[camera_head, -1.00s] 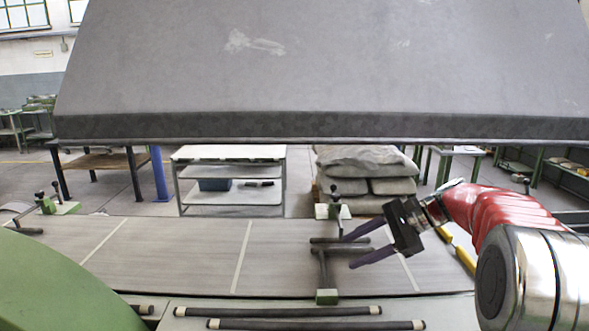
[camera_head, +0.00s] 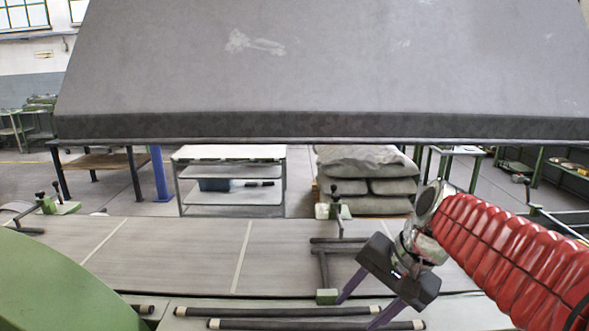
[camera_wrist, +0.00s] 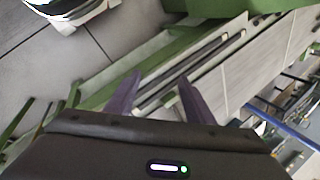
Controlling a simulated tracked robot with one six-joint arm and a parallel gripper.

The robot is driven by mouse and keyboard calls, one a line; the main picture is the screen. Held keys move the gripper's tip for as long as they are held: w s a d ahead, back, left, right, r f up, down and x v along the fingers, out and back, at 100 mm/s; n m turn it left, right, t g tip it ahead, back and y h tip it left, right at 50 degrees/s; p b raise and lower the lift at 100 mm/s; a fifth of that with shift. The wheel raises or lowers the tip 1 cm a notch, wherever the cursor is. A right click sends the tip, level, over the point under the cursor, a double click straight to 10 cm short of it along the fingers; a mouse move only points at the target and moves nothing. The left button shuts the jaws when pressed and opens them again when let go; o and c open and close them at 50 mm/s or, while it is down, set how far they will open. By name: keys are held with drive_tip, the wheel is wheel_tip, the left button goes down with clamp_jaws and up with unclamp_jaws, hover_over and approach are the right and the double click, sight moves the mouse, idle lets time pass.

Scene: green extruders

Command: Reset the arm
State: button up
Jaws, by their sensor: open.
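My gripper (camera_head: 375,305) is at the lower right of the head view, at the end of my red-sleeved arm. Its two purple fingers are spread apart and point down and to the left, with nothing between them. In the wrist view my gripper (camera_wrist: 155,90) also shows open and empty. Behind the fingers there lie dark rods and a green frame edge, apart from the fingers as far as I can tell.
A long grey table (camera_head: 180,255) runs across the front, with a dark clamp bar (camera_head: 323,268) on it. Dark rods (camera_head: 280,311) lie along its near edge. A large grey hood (camera_head: 320,70) hangs above. A shelf cart (camera_head: 230,172) and stacked sacks (camera_head: 365,165) stand behind.

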drive_tip(key=s+d+f+n+t+h, duration=0.1)
drive_tip(key=s+f+n+h, duration=0.1)
drive_tip(key=s, duration=0.4)
drive_tip(key=s+d+f+n+t+h, duration=0.1)
drive_tip(key=s+d+f+n+h, duration=0.1)
drive_tip(key=s+n, duration=0.3)
drive_tip(key=shift+s+d+t, duration=0.2)
drive_tip(key=shift+s+t, duration=0.2)
drive_tip(key=shift+s, duration=0.6)
